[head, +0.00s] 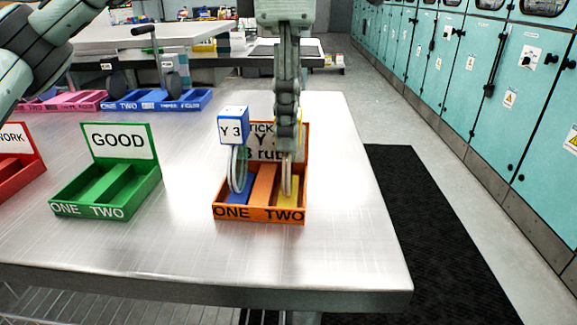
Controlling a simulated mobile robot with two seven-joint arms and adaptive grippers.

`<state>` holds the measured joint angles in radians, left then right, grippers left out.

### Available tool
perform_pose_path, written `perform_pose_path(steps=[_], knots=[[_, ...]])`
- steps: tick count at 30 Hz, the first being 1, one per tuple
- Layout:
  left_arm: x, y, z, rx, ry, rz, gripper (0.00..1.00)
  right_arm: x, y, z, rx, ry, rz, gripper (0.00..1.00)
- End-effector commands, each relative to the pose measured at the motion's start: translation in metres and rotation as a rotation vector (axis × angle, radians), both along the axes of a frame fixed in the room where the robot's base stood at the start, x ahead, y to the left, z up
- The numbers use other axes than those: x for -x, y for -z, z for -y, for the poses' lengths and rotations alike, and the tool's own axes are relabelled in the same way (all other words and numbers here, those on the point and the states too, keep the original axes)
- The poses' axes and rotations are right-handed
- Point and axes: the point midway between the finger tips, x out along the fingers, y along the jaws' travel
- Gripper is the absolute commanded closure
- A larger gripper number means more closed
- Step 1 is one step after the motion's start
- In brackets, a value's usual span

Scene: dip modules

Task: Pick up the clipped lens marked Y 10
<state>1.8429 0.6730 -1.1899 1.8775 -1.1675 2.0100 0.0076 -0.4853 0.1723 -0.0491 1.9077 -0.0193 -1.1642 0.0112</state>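The orange holder (260,214) stands near the right end of the metal table, with slots lettered ONE and TWO. In slot ONE stands a lens with a blue clip block (232,129) marked Y 3. A second lens (287,178) stands at slot TWO, its rim seen almost edge-on. Its clip and any marking are hidden behind my gripper, so I cannot read Y 10 on it.
A green GOOD tray (105,209) with empty-looking slots stands to the left. A red tray (18,170) is at the left edge. Pink (76,102) and blue (158,100) trays stand at the back. The holder's sign is partly covered. Table is clear between green and orange trays.

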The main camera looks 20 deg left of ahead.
Motion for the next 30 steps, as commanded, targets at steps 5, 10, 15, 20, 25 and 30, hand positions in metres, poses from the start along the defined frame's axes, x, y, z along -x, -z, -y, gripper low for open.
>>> perform_pose_path(steps=[5, 10, 15, 20, 25, 30], knots=[[0.000, 0.000, 0.000, 0.000, 0.000, 0.000, 0.98, 0.000, 0.000, 0.000, -0.001, 0.000, 0.000, 0.60], [0.000, 0.000, 0.000, 0.000, 0.000, 0.000, 1.00, 0.000, 0.000, 0.000, -0.001, 0.000, 0.001, 0.60], [0.000, -0.002, 0.000, 0.000, 0.000, 0.001, 1.00, 0.000, 0.000, 0.000, -0.001, 0.000, 0.001, 0.60], [-0.001, -0.014, 0.000, 0.000, 0.000, 0.002, 1.00, 0.000, 0.001, 0.000, -0.003, 0.000, 0.003, 0.60], [0.000, -0.042, 0.000, 0.000, -0.002, 0.004, 1.00, 0.001, 0.016, 0.000, -0.010, 0.001, -0.007, 0.60], [0.000, -0.076, 0.000, -0.001, -0.002, 0.004, 1.00, 0.011, 0.039, 0.001, -0.010, -0.004, -0.027, 0.60]])
